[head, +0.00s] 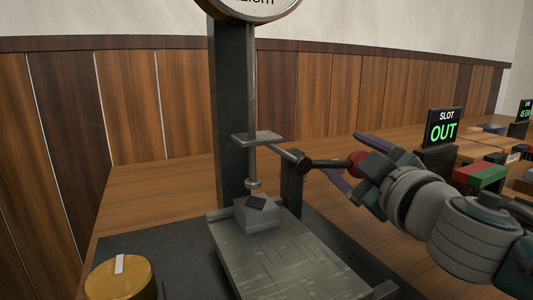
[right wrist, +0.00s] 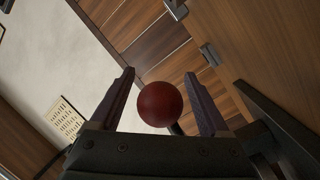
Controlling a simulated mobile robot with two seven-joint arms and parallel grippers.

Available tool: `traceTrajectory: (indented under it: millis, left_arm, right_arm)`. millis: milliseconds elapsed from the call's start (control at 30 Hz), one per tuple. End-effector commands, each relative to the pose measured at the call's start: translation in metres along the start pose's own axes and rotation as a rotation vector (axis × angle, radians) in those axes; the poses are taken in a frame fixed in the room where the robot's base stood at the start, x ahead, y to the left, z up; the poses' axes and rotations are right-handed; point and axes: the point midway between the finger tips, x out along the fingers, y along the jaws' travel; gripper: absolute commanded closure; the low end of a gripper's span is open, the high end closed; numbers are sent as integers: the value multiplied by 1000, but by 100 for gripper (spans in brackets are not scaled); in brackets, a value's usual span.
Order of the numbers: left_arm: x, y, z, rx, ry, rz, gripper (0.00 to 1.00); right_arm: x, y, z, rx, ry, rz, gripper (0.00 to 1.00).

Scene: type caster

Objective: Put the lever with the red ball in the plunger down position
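The lever (head: 328,163) is a dark bar that runs roughly level to the right from its pivot by the press column. Its red ball (head: 356,160) sits at the right end. The plunger (head: 252,184) hangs on a thin rod above a small grey block (head: 258,214) on the metal bed. My right gripper (head: 347,160) is open, with its fingers on either side of the red ball. In the right wrist view the ball (right wrist: 160,104) lies between the two spread fingers, with gaps on both sides. My left gripper is not in view.
A round gauge (head: 254,8) tops the column. A yellow-orange knob (head: 121,278) stands at the front left. A sign reading SLOT OUT (head: 441,128) stands behind my right arm. Red and green blocks (head: 480,174) lie at the right.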

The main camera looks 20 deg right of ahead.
Motion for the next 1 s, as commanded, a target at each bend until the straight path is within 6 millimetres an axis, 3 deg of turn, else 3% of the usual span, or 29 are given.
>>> traceTrajectory:
  millis: [67, 667, 1000]
  left_arm:
    - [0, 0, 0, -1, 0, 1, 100]
    - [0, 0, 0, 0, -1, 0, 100]
    - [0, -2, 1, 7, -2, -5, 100]
  right_arm:
    - [0, 0, 0, 0, 0, 0, 31]
    - [0, 0, 0, 0, 0, 0, 98]
    - [0, 0, 0, 0, 0, 0, 100]
